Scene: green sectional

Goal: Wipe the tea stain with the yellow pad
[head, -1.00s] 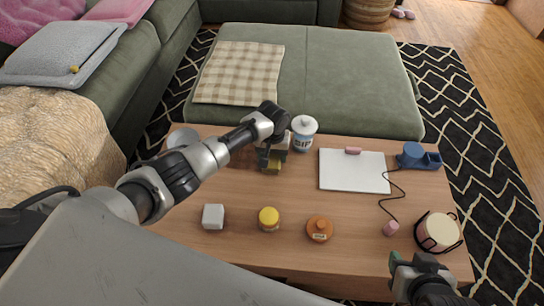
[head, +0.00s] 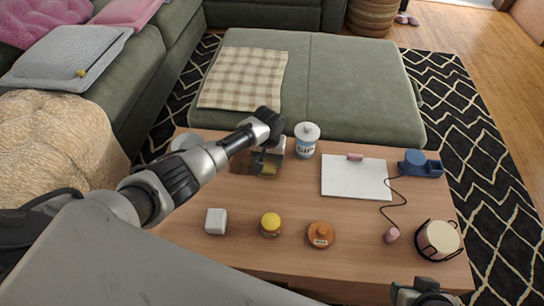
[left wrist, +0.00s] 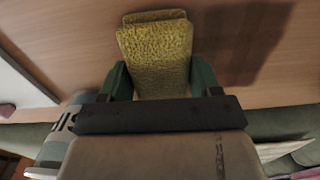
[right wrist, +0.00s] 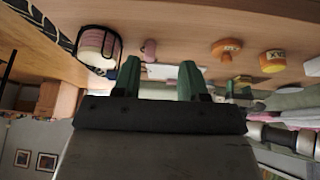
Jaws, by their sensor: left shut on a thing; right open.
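The yellow pad (left wrist: 155,58) is clamped between the two green fingers of my left gripper (left wrist: 160,75), close over the wooden table. In the head view the pad (head: 268,171) shows under my left gripper (head: 268,160), left of the white canister. I cannot tell whether the pad touches the table. A dark brownish patch lies right of the pad in the left wrist view; stain or shadow, I cannot tell. No clear tea stain shows in the head view. My right gripper (right wrist: 160,75) is open and empty, near the table's front right corner.
The table (head: 270,265) holds a canister (head: 306,141), a white board (head: 355,180), a blue holder (head: 420,164), a caged candle-like jar (head: 438,239), an orange pot (head: 320,235), a yellow-lidded jar (head: 271,225) and a white block (head: 216,221). A green ottoman (head: 350,85) stands behind.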

